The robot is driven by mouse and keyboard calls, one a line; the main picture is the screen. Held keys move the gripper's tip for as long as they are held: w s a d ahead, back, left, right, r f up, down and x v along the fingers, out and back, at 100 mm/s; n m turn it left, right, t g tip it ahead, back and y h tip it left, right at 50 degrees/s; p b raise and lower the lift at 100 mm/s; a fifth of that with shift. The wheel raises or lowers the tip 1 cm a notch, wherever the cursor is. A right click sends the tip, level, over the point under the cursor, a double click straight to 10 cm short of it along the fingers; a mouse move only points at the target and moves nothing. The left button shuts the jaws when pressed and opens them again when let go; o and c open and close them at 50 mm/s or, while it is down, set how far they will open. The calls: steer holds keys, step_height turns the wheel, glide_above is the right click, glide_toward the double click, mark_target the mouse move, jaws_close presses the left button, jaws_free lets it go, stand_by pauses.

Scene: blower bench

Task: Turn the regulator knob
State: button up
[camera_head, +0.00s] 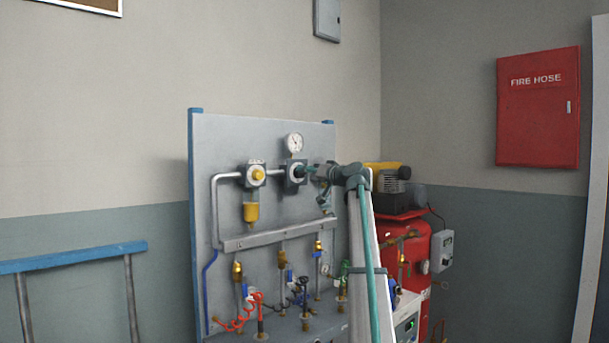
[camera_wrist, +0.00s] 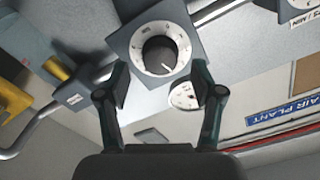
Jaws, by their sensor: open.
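The regulator knob (camera_wrist: 160,54) is a round black knob with a white pointer line inside a white dial ring, on a grey square body. My gripper (camera_wrist: 160,76) is open, with one finger to each side of the dial in the wrist view. Clear gaps show between the fingers and the knob, and nothing is between them. In the head view the regulator body (camera_head: 290,184) sits on the upright grey panel (camera_head: 215,135), under a round gauge (camera_head: 293,144). My gripper (camera_head: 312,171) is just right of it and partly hides the knob.
A filter with a yellow bowl (camera_head: 251,212) hangs left of the regulator on the grey pipe. Several valves with brass fittings and coloured hoses line the lower panel. A red tank with a compressor (camera_head: 412,195) stands at right. A red fire hose cabinet (camera_head: 538,108) hangs on the wall.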

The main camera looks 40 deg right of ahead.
steer(key=s, duration=0.9)
steer(key=shift+s+d, duration=0.3)
